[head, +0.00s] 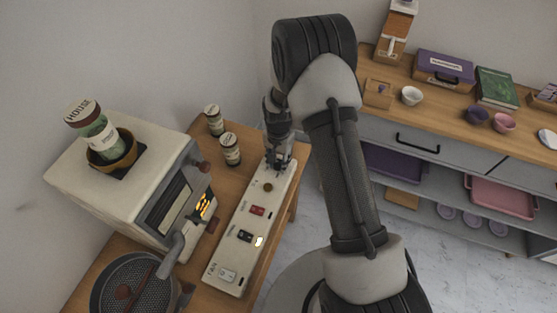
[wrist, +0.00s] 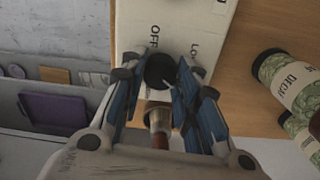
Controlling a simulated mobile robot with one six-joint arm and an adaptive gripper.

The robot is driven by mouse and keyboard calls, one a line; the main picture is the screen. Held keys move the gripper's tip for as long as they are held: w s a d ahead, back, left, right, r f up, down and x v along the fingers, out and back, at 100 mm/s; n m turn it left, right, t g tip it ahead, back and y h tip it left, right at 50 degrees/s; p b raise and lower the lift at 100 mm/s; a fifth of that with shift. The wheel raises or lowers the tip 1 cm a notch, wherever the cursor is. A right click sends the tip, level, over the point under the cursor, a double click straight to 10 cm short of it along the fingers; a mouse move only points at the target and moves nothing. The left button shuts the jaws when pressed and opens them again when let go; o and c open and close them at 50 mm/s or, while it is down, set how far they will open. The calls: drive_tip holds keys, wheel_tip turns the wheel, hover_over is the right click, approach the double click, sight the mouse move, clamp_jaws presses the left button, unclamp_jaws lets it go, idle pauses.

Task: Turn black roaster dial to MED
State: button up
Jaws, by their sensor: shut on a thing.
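The black roaster dial (wrist: 160,70) is a round knob on the white control panel (wrist: 205,20), seen from above in the wrist view. My gripper (wrist: 160,84) has its blue-sided fingers closed on either side of the dial. It also shows in the head view, at the far end of the long panel (head: 222,272); there the fingers and arm largely hide the dial. The printed OFF label (wrist: 154,36) is above and left of the dial. A partly covered label starting "LO" (wrist: 195,52) is to the right. I see no MED label, and the dial's pointer cannot be made out.
The roaster (head: 120,180) stands left of the panel, with a HOUSE jar (head: 95,135) upside down on top. Two jars (head: 230,150) (head: 213,120) stand close left of my gripper. Panel switches (head: 245,236) lie nearer. A shelf unit (head: 440,120) stands right.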

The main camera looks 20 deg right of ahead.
sight(279, 163)
drive_tip(key=o, duration=1.1)
drive_tip(key=shift+r, duration=0.1)
wheel_tip(279, 163, up, 12)
idle(0.4)
